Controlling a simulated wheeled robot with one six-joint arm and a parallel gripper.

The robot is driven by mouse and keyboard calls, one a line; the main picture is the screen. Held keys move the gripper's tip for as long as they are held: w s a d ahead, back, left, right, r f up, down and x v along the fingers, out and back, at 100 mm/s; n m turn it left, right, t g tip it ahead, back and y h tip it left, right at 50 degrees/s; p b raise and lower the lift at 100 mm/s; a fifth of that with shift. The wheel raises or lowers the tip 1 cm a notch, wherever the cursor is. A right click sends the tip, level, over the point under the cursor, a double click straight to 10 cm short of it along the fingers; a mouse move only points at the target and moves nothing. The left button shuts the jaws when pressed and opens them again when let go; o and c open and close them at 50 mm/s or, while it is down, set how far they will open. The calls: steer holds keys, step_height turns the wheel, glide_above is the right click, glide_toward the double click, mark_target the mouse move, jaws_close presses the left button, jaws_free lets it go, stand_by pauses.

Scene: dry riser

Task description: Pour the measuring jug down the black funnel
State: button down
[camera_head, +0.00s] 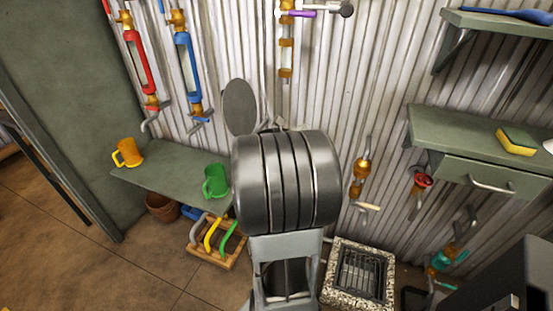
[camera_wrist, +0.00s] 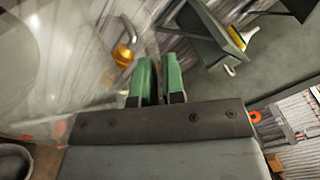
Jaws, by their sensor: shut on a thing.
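My gripper (camera_wrist: 161,72) shows in the wrist view, its two green fingers close together with a narrow gap. A large clear, see-through vessel (camera_wrist: 85,60), which looks like the measuring jug, fills the left of that view beside the fingers. The gripper is shut on it, though the gripped part is hard to make out. The level of any liquid in it cannot be told. In the head view my arm hides the gripper and the jug. I cannot clearly pick out the black funnel in either view.
A green shelf (camera_head: 165,165) at left bears an orange mug (camera_head: 127,152) and a green mug (camera_head: 216,181). A stone-rimmed floor drain (camera_head: 359,272) lies right of my arm. A sponge (camera_head: 516,141) is on the right shelf (camera_head: 463,135). Pipes and valves line the corrugated wall.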

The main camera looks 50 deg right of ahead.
steer(key=s+f+m+b, duration=0.1)
steer(key=b, duration=0.2)
steer(key=shift+a+f+m+b, duration=0.1)
steer(key=shift+f+m+b, duration=0.2)
steer(key=shift+f, duration=0.05)
steer(key=f+b, duration=0.1)
steer(key=b, duration=0.1)
steer(key=s+f+m+b, duration=0.1)
steer(key=b, duration=0.2)
steer(key=shift+a, duration=0.15)
steer(key=s+f+m+b, duration=0.2)
steer(key=f+m+b, duration=0.2)
steer(key=f+b, duration=0.3)
steer(key=s+a+f+m+b, duration=0.1)
steer(key=s+f+m+b, duration=0.2)
steer(key=f+b, duration=0.5)
steer(key=shift+f+m+b, duration=0.25)
steer(key=shift+m+b, duration=0.15)
steer(key=shift+b, duration=0.85)
steer(key=shift+a, duration=0.1)
